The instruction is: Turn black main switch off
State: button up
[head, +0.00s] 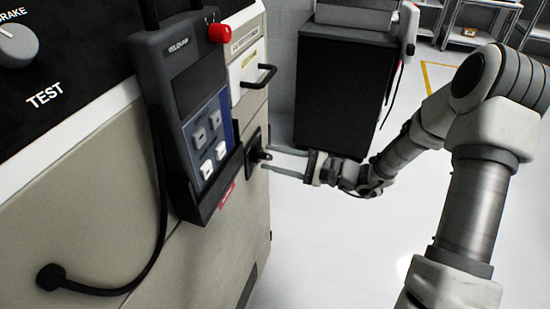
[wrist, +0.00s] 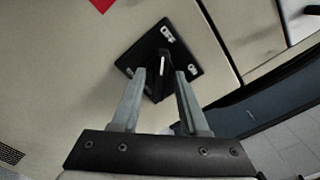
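The black main switch (head: 254,154) is mounted on the side of the beige machine cabinet. My gripper (head: 268,160) reaches the switch from the right. In the wrist view my gripper (wrist: 160,73) has its fingers apart, one on each side of the knob. A gap shows between each finger and the knob; I cannot tell how far the tips reach past it.
A teach pendant (head: 180,85) with a red button (head: 219,33) hangs in a holder on the cabinet, close left of the switch. A black handle (head: 262,76) juts out above the switch. A dark cabinet (head: 340,95) stands behind my gripper. Open floor (head: 330,240) lies below my arm.

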jog(key=shift+o, duration=0.3)
jog(key=p+v, duration=0.3)
jog(key=v, duration=1.4)
jog(key=shift+d, duration=0.2)
jog(key=shift+s+r, duration=0.1)
